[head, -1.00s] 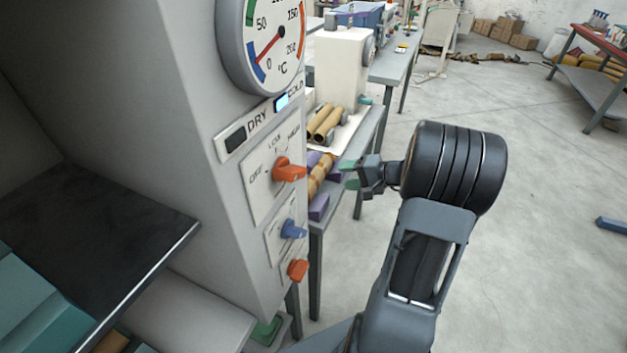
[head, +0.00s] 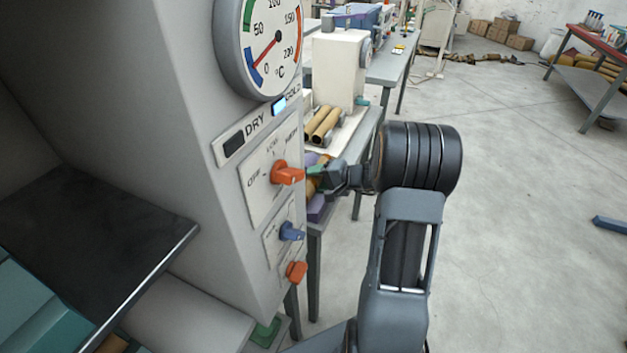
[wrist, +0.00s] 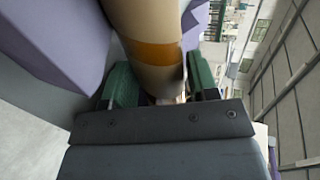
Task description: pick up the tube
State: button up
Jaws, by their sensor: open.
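A tan tube (wrist: 150,20) with an orange-brown band fills the upper middle of the wrist view. My gripper (wrist: 160,80) is open, with one green finger on each side of the tube's near end. I cannot tell whether either finger touches it. In the head view my gripper (head: 318,172) is beside the grey cabinet's knobs, over the purple supports (head: 318,208) on the bench. It hides most of the tan tubes there. The purple supports also show at the left of the wrist view (wrist: 60,40).
The grey cabinet (head: 190,130) with a dial (head: 278,38) and orange and blue knobs stands close left of my gripper. A white machine (head: 338,65) with two tan tubes (head: 323,123) beside it stands behind.

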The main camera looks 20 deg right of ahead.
jog(key=c, duration=0.6)
